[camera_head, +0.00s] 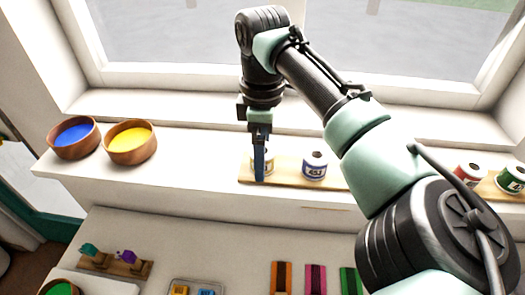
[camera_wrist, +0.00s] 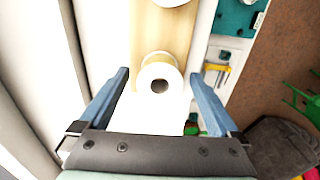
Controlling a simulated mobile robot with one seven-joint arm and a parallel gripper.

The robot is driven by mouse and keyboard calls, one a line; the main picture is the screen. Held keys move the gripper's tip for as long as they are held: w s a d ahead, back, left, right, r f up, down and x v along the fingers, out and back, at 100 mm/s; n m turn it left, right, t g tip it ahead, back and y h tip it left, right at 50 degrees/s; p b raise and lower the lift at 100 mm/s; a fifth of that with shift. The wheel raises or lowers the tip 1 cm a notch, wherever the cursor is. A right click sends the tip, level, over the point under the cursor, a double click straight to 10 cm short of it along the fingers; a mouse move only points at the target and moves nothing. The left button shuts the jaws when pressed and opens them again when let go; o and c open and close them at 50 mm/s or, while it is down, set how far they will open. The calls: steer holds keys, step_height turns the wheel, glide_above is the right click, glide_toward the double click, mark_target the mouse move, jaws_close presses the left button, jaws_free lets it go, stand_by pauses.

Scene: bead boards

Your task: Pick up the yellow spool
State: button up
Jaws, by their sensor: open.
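A pale spool with a yellowish tint (camera_head: 269,166) stands upright at the left end of a wooden board (camera_head: 290,182) on the window sill. My gripper (camera_head: 260,178) is above and in front of it, hiding much of it in the head view. In the wrist view, the spool's round top with its dark centre hole (camera_wrist: 159,72) lies between the two blue fingertips. The gripper (camera_wrist: 159,76) is open, with a gap on each side of the spool. I cannot tell how far the fingertips reach down beside it.
A blue-labelled spool (camera_head: 314,167) stands to the right on the same board. Bowls of blue (camera_head: 74,135) and yellow (camera_head: 130,139) contents sit at left. Coloured strips (camera_head: 315,278) lie on the lower surface.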

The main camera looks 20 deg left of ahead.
steer(key=shift+f, duration=0.2)
steer(key=shift+r, duration=0.1)
steer(key=c, duration=1.5)
